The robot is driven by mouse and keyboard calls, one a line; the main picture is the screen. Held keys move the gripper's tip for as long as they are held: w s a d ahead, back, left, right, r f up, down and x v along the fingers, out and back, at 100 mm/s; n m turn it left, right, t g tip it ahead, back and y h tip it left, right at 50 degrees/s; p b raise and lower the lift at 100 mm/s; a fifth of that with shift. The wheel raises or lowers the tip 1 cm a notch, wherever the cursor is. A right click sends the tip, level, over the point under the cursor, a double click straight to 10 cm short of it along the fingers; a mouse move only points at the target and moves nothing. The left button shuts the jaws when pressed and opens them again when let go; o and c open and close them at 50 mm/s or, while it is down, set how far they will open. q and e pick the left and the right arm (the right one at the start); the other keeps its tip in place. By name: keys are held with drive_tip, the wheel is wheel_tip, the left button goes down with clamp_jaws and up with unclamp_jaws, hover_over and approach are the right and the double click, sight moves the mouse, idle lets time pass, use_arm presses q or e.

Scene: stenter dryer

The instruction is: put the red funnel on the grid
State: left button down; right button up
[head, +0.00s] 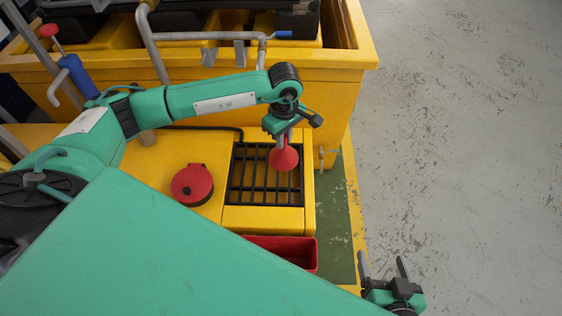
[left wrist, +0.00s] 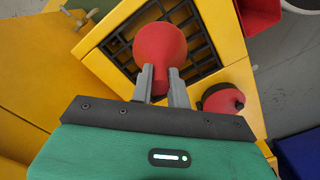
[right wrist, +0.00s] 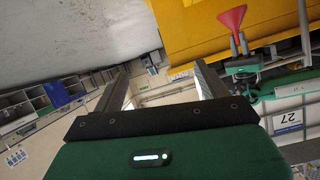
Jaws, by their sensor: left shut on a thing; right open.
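The red funnel (head: 285,158) is in my left gripper (head: 283,138), over the upper right part of the black grid (head: 263,188). In the left wrist view the funnel (left wrist: 160,50) sits between the two fingers, its wide end away from the gripper and over the grid bars (left wrist: 205,55). I cannot tell whether it touches the bars. The funnel also shows in the right wrist view (right wrist: 232,18). My right gripper (head: 384,268) is open and empty, low at the right of the head view, away from the grid.
A round red lid (head: 192,185) lies on the yellow surface left of the grid. A red bin (head: 285,252) stands in front of the grid. A yellow tank wall (head: 310,85) with grey pipes rises behind. Open grey floor (head: 460,150) lies to the right.

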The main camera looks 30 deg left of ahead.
sight(283, 154)
use_arm(q)
wheel_tip(283, 154, down, 7)
drive_tip(key=shift+f+b, duration=0.2)
drive_tip(key=shift+b, duration=0.25)
wheel_tip(283, 154, down, 5)
drive_tip(key=shift+r+b, duration=0.2)
drive_tip(key=shift+b, duration=0.2)
use_arm(e)
drive_tip(key=w+r+t, duration=0.1)
drive_tip(key=r+t, duration=0.2)
drive_tip(key=w+r+t+y, duration=0.1)
drive_tip(key=r, duration=0.1)
drive_tip(key=shift+w+a+r, duration=0.1)
drive_tip(key=shift+w, duration=0.25)
use_arm(q)
drive_tip(key=shift+f, duration=0.15)
drive_tip(key=c, duration=1.3)
unclamp_jaws()
drive_tip(key=shift+c, duration=0.2)
use_arm(e)
drive_tip(key=shift+w+r+t, duration=0.3)
drive_tip(key=shift+r+t, duration=0.2)
drive_tip(key=shift+r, duration=0.15)
